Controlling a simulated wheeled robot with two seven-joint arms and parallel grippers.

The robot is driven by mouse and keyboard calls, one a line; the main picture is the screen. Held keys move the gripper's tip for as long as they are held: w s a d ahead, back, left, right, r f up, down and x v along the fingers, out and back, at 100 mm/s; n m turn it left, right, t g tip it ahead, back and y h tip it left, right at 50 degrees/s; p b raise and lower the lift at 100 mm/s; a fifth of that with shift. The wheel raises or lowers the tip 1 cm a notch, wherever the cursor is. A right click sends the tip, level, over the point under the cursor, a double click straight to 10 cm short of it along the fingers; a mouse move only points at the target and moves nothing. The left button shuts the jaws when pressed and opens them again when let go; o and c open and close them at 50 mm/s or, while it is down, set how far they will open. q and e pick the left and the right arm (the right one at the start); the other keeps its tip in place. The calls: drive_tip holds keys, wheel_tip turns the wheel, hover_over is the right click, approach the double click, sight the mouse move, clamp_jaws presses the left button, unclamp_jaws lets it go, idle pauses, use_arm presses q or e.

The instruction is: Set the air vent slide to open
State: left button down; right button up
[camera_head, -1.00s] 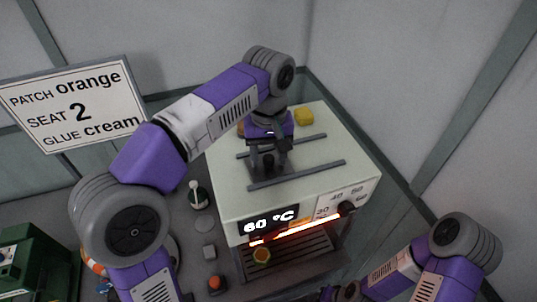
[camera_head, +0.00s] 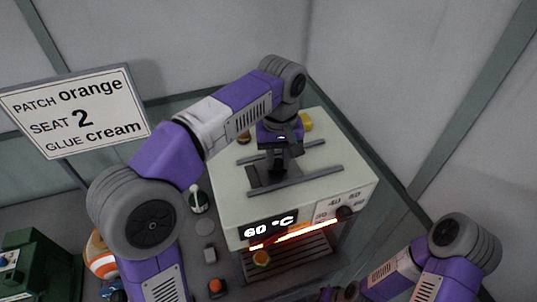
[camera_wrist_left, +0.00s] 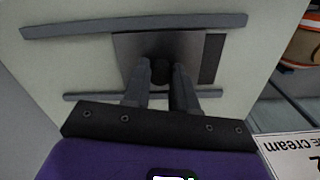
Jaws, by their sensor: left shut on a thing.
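The air vent slide is a grey plate with a dark round knob (camera_wrist_left: 161,70), between two grey rails on top of a pale heater box (camera_head: 335,165). My left gripper (camera_head: 282,170) points down at the slide, and its fingers (camera_wrist_left: 160,85) are shut on the knob. In the left wrist view the plate (camera_wrist_left: 130,48) shows beside a dark strip (camera_wrist_left: 210,58) on its right. In the head view a dark patch (camera_head: 258,178) shows left of the gripper, between the rails. My right gripper (camera_head: 340,294) is partly visible at the bottom edge; its jaws are unclear.
The box front has a "60 °C" display (camera_head: 268,227), a dark dial (camera_head: 345,212) and a glowing bar over a slatted tray. A yellow block (camera_head: 306,121) sits on top, behind the gripper. A sign (camera_head: 80,110) stands at left.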

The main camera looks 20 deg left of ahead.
use_arm(q)
drive_tip(key=w+d+p, duration=0.1)
drive_tip(key=d+p, duration=0.1)
drive_tip(key=w+d+p, duration=0.3)
drive_tip(key=d+p, duration=0.1)
drive_tip(key=d, duration=0.1)
drive_tip(key=shift+w+r, duration=0.25)
drive_tip(key=shift+w, duration=0.1)
drive_tip(key=shift+w+d+f+p, duration=0.15)
drive_tip(key=shift+w+d+p, duration=0.1)
drive_tip(key=shift+d+p, duration=0.2)
drive_tip(key=shift+a, duration=0.1)
drive_tip(key=c, duration=1.1)
unclamp_jaws()
drive_tip(key=shift+c, duration=0.2)
drive_tip(key=shift+o, duration=1.3)
drive_tip(key=shift+w+d+f, duration=0.1)
drive_tip(key=shift+d, duration=0.1)
drive_tip(key=shift+a, duration=0.1)
